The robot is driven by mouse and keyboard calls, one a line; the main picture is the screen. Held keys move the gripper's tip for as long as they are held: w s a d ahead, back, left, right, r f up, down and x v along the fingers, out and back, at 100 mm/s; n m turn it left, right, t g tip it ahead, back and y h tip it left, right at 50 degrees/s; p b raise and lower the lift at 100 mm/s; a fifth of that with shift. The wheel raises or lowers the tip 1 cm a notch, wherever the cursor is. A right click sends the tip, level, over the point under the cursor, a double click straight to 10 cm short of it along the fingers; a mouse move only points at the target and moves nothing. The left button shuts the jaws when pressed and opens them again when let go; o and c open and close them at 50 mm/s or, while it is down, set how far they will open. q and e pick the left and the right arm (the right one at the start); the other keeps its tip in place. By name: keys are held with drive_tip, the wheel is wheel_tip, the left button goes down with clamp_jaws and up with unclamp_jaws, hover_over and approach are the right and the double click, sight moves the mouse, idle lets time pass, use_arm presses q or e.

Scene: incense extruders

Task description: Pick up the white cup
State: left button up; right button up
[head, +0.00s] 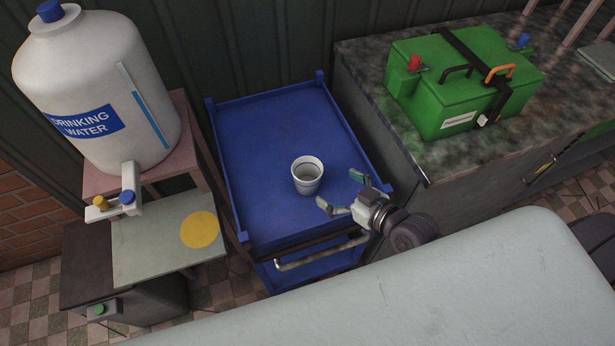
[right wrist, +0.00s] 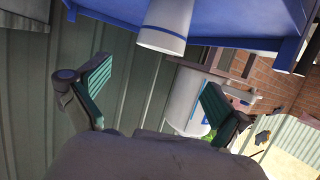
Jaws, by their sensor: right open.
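The white cup (head: 307,176) stands upright on the blue cart top (head: 262,125), near its middle. My right gripper (head: 340,193) is open and empty, just to the right of the cup and apart from it, with its fingers toward the cup. In the right wrist view the cup (right wrist: 164,26) shows at the top, beyond the spread green-padded fingers (right wrist: 155,95), and its top end is cut off or hard to make out. My left gripper is not in either view.
A large drinking water jug (head: 95,90) stands on a stand left of the cart. A green battery box (head: 462,85) sits on the dark counter (head: 365,75) at the right. The cart has a low raised rim and a handle (head: 320,252) in front. Its top is otherwise clear.

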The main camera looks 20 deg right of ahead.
sight(298, 163)
drive_tip(key=p+x, duration=0.1)
drive_tip(key=x, duration=1)
drive_tip(key=shift+a+f, duration=0.1)
drive_tip(key=shift+c, duration=0.3)
drive_tip(key=c, duration=1.1)
drive_tip(key=shift+c, duration=0.2)
